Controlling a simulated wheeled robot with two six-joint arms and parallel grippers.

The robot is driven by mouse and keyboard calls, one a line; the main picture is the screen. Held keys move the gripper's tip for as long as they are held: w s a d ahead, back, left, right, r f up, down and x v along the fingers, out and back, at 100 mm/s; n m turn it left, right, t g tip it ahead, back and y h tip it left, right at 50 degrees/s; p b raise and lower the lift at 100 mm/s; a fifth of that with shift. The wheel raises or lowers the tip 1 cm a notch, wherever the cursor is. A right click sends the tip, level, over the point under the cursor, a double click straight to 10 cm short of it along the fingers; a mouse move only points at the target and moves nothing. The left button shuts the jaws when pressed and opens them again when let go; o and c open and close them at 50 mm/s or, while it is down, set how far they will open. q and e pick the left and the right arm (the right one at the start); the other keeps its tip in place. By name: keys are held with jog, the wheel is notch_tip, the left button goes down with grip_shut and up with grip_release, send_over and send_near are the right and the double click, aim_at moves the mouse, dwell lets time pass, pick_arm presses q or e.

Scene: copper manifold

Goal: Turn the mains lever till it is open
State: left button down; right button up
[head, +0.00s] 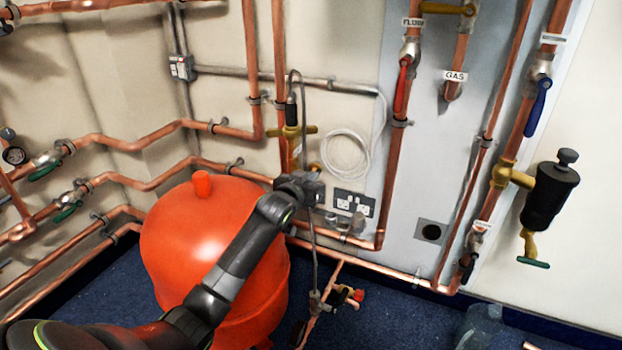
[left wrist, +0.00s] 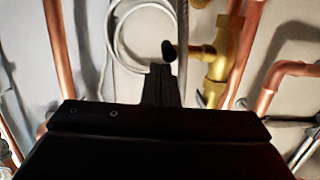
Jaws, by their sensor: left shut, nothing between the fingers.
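In the head view several lever valves sit on copper pipes, and I cannot read for certain which label says mains. A dark lever (head: 468,266) hangs low on the right pipe, below a small white label (head: 481,226) that is too small to read. It lies roughly along the pipe. My left gripper (head: 312,188) is in front of the wall left of the sockets, well left of that lever and apart from it. In the left wrist view its fingers (left wrist: 162,85) are shut and empty, near a brass fitting (left wrist: 222,60) with a dark knob. My right gripper is not in view.
A red vessel (head: 205,235) stands under my left arm. A red lever (head: 402,88), a blue lever (head: 538,108) and a black cylinder (head: 550,195) are on the right-hand pipes. A coiled white cable (head: 345,152) hangs above the sockets (head: 354,203). Pipes run along the wall.

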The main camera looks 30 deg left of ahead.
pick_arm(q)
jog(key=shift+s+f+t+b, duration=0.2)
jog(key=shift+f+t+b, duration=0.45)
jog(key=shift+t, duration=0.45)
jog(key=shift+f, duration=0.15)
dwell(0.7)
jog(key=shift+s+f+p, duration=0.1)
jog(key=shift+f+p, duration=0.15)
jog(key=shift+p, duration=0.05)
jog(key=shift+f, duration=0.5)
dwell(0.4)
